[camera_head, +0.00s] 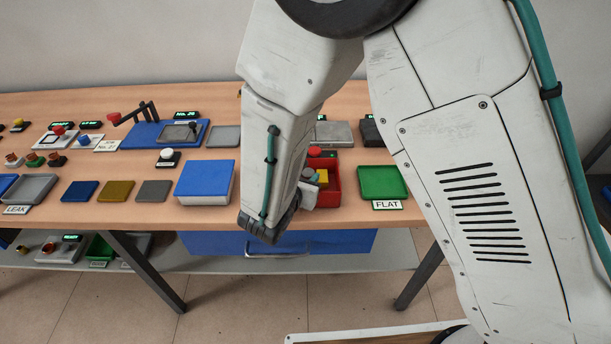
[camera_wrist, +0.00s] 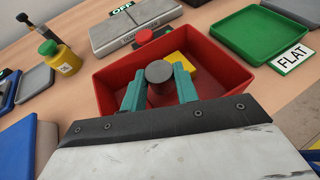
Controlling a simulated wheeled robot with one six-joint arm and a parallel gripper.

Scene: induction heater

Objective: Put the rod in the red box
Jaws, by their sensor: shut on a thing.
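The red box (camera_head: 332,196) stands on the table, partly hidden behind my arm in the head view. Its walls (camera_wrist: 104,88) surround my gripper in the wrist view. My gripper (camera_wrist: 160,92) has its teal fingers shut on a dark grey round rod (camera_wrist: 159,72), whose end faces the camera. The rod is over or inside the box opening; I cannot tell if it touches the floor. A yellow piece (camera_wrist: 180,62) lies in the box beside the rod.
A green tray (camera_head: 383,182) labelled FLAT stands right of the box. A blue-topped block (camera_head: 206,180) stands to its left. A red button (camera_wrist: 145,37) and a grey plate device (camera_wrist: 130,24) are behind it. A yellow bottle (camera_wrist: 60,55) stands farther left.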

